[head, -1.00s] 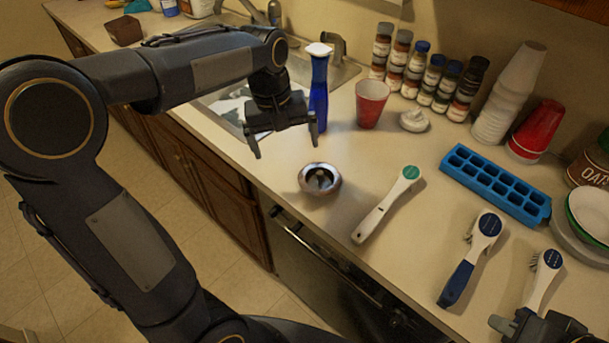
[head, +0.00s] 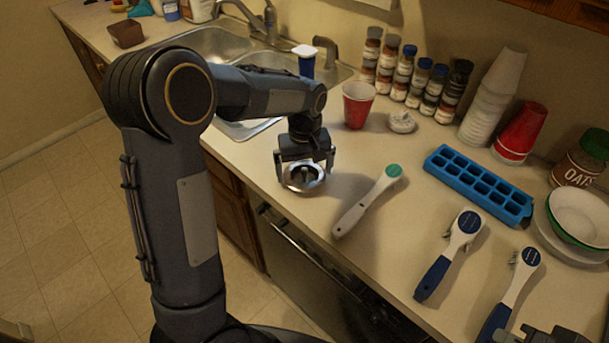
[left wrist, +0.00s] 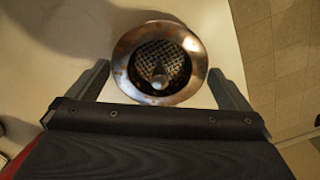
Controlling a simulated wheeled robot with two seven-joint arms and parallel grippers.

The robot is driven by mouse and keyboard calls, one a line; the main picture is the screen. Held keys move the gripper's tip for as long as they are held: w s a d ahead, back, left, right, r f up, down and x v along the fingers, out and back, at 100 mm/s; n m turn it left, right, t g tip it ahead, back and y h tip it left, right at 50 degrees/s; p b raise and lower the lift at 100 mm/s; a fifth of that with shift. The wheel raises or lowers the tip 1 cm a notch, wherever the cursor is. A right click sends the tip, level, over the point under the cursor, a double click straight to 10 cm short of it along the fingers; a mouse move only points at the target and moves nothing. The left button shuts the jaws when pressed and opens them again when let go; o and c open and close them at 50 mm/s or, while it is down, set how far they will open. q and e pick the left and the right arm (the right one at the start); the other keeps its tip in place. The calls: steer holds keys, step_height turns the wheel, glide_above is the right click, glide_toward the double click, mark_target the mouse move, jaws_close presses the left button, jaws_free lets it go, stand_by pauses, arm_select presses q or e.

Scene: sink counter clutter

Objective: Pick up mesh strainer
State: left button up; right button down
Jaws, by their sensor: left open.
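The mesh strainer (head: 304,177) is a small round metal sink strainer with a wide rim and a center knob. It sits on the counter near the front edge. In the left wrist view the strainer (left wrist: 160,62) shows its mesh basket and knob. My left gripper (head: 305,172) is open directly above it, with one finger on each side of the rim; in the left wrist view the left gripper (left wrist: 160,85) has the strainer between and just beyond its fingers. Whether the fingers touch the rim cannot be told. My right gripper (head: 545,335) shows only partly at the bottom right.
A white brush with a green dot (head: 365,203) lies right of the strainer. A red cup (head: 358,106) and a blue bottle (head: 306,64) stand behind. A blue ice tray (head: 478,185) and two more brushes (head: 450,255) lie further right. The sink (head: 215,42) is behind left.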

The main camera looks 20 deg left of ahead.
arm_select(q)
steer(key=c, duration=0.6)
steer(key=shift+r, duration=0.15)
